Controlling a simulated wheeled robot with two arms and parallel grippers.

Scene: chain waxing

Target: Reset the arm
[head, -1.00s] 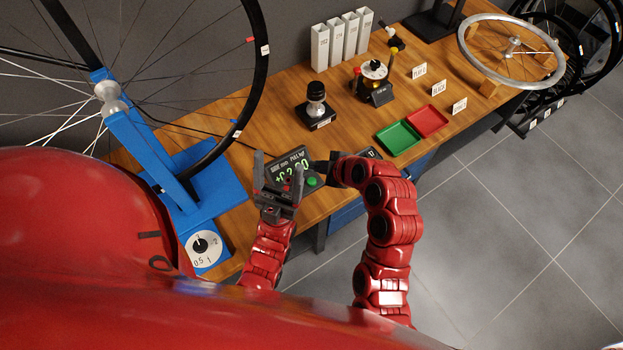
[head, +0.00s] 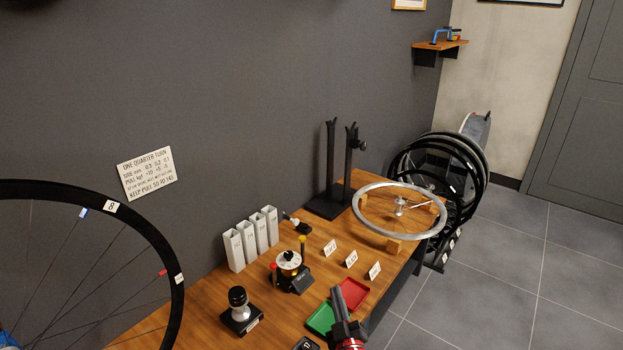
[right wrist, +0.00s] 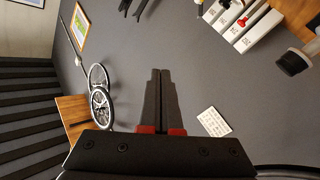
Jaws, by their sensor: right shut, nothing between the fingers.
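My right gripper (head: 341,308) rises from the bottom edge of the head view, in front of the bench and beside the green tray. In the right wrist view its two dark fingers (right wrist: 160,75) lie together with nothing between them. My left gripper is outside both views. The wooden bench (head: 195,318) runs from the lower left toward the wheel at the back right.
A spoked wheel (head: 160,240) stands at left. The bench bears white holders (head: 234,252), a black-knobbed device (head: 239,312), a dial device (head: 289,263), green (head: 320,318) and red (head: 354,291) trays, and a silver rim (head: 364,222). Open floor (head: 490,290) lies at right.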

